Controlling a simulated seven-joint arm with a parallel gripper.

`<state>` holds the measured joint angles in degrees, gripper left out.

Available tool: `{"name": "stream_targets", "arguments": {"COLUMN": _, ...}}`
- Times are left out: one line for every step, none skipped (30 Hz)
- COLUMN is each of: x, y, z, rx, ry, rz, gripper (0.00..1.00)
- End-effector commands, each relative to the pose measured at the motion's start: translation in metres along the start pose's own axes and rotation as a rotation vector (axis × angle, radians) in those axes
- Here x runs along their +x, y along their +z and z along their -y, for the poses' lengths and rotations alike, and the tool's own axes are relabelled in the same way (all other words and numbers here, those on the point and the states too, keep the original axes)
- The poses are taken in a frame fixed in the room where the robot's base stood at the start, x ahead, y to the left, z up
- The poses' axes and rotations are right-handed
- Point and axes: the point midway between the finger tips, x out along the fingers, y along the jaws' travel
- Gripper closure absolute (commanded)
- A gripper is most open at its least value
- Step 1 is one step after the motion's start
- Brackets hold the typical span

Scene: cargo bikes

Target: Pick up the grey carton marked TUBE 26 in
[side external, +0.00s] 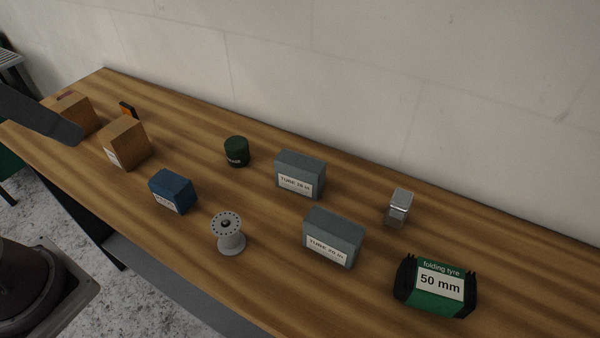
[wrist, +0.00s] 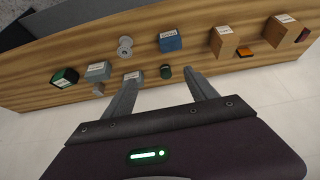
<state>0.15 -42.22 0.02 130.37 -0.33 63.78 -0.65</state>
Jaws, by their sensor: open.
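Two grey cartons with white labels stand on the wooden bench. The one nearer the wall (side external: 299,172) has a small label that seems to read TUBE 26 in, though the second digit is blurred. The other (side external: 335,236), nearer the front, seems to read TUBE 20 in. In the wrist view the wall-side carton (wrist: 132,76) shows beyond the left finger, partly hidden by it, and the other carton (wrist: 98,71) is to its left. My gripper (wrist: 162,78) is open and empty, apart from both cartons.
A folding tyre pack (side external: 437,286) is at right, brown boxes (side external: 126,143) at left. The wall (side external: 400,80) runs behind.

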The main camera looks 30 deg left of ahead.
Motion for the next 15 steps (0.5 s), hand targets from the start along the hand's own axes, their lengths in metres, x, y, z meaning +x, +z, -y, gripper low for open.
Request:
{"name": "stream_targets", "arguments": {"x": 0.007, "y": -0.009, "z": -0.011, "rx": -0.086, "ry": 0.042, "rz": 0.067, "gripper": 0.34}}
{"name": "stream_targets", "arguments": {"x": 0.009, "y": -0.016, "z": -0.019, "rx": -0.143, "ry": 0.07, "rz": 0.104, "gripper": 0.34}}
{"name": "stream_targets", "arguments": {"x": 0.013, "y": -0.024, "z": -0.029, "rx": -0.219, "ry": 0.106, "rz": 0.155, "gripper": 0.34}}
{"name": "stream_targets", "arguments": {"x": 0.016, "y": -0.032, "z": -0.036, "rx": -0.28, "ry": 0.133, "rz": 0.194, "gripper": 0.34}}
{"name": "stream_targets", "arguments": {"x": 0.018, "y": -0.04, "z": -0.044, "rx": -0.343, "ry": 0.161, "rz": 0.233, "gripper": 0.34}}
{"name": "stream_targets", "arguments": {"x": 0.023, "y": -0.051, "z": -0.054, "rx": -0.431, "ry": 0.196, "rz": 0.291, "gripper": 0.34}}
{"name": "stream_targets", "arguments": {"x": 0.027, "y": -0.061, "z": -0.061, "rx": -0.499, "ry": 0.222, "rz": 0.336, "gripper": 0.34}}
{"name": "stream_targets", "arguments": {"x": 0.031, "y": -0.07, "z": -0.069, "rx": -0.568, "ry": 0.249, "rz": 0.383, "gripper": 0.34}}
{"name": "stream_targets", "arguments": {"x": 0.037, "y": -0.084, "z": -0.078, "rx": -0.664, "ry": 0.283, "rz": 0.448, "gripper": 0.34}}
{"name": "stream_targets", "arguments": {"x": 0.042, "y": -0.095, "z": -0.084, "rx": -0.734, "ry": 0.308, "rz": 0.497, "gripper": 0.34}}
{"name": "stream_targets", "arguments": {"x": 0.047, "y": -0.106, "z": -0.09, "rx": -0.805, "ry": 0.332, "rz": 0.548, "gripper": 0.34}}
{"name": "stream_targets", "arguments": {"x": 0.054, "y": -0.121, "z": -0.097, "rx": -0.901, "ry": 0.363, "rz": 0.615, "gripper": 0.34}}
{"name": "stream_targets", "arguments": {"x": 0.06, "y": -0.132, "z": -0.101, "rx": -0.969, "ry": 0.384, "rz": 0.665, "gripper": 0.34}}
{"name": "stream_targets", "arguments": {"x": 0.066, "y": -0.143, "z": -0.104, "rx": -1.037, "ry": 0.405, "rz": 0.716, "gripper": 0.34}}
{"name": "stream_targets", "arguments": {"x": 0.074, "y": -0.158, "z": -0.108, "rx": -1.124, "ry": 0.43, "rz": 0.781, "gripper": 0.34}}
